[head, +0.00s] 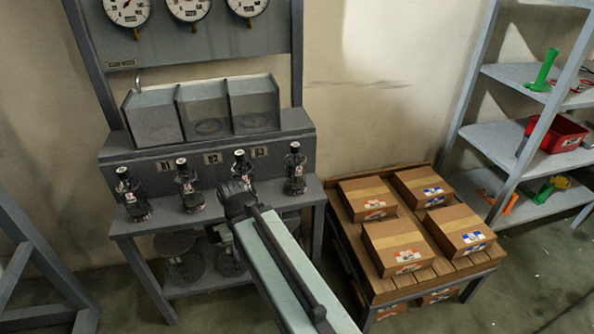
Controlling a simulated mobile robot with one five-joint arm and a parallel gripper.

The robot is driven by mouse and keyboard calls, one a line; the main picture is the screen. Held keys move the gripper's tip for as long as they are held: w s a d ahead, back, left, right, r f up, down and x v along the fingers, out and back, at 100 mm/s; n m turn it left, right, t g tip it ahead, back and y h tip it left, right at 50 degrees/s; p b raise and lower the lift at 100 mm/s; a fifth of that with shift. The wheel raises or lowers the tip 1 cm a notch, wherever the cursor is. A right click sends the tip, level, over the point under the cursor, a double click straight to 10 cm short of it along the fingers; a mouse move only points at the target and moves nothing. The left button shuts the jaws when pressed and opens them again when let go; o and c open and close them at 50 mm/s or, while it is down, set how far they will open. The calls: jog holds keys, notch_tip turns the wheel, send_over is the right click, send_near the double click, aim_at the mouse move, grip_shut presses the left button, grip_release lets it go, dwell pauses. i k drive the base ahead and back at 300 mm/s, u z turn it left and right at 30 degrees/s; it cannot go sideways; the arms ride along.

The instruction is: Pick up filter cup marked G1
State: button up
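Several dark cup-like vessels with black necks and small pale tags stand in a row on the grey bench (120,229). One is at the far left (132,195), one beside it (189,187), one behind my gripper (242,164) and one at the right (295,169). Their tags are too small to read, so I cannot tell which is marked G1. My gripper (237,195), at the end of my pale green arm, is at the bench's front, overlapping the lower part of the third vessel in the picture. Its fingers are too dark and small to read.
Three open-topped compartments (205,112) sit on the bench's raised back, under several gauges (188,9). A pallet table (465,270) with several cardboard boxes (398,246) stands right of my arm. Shelves (520,77) with a red bin (560,134) are at far right.

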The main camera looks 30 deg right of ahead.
aim_at(243, 168)
jog(key=u, duration=2.25)
jog(key=k, duration=0.5)
jog(key=u, duration=0.15)
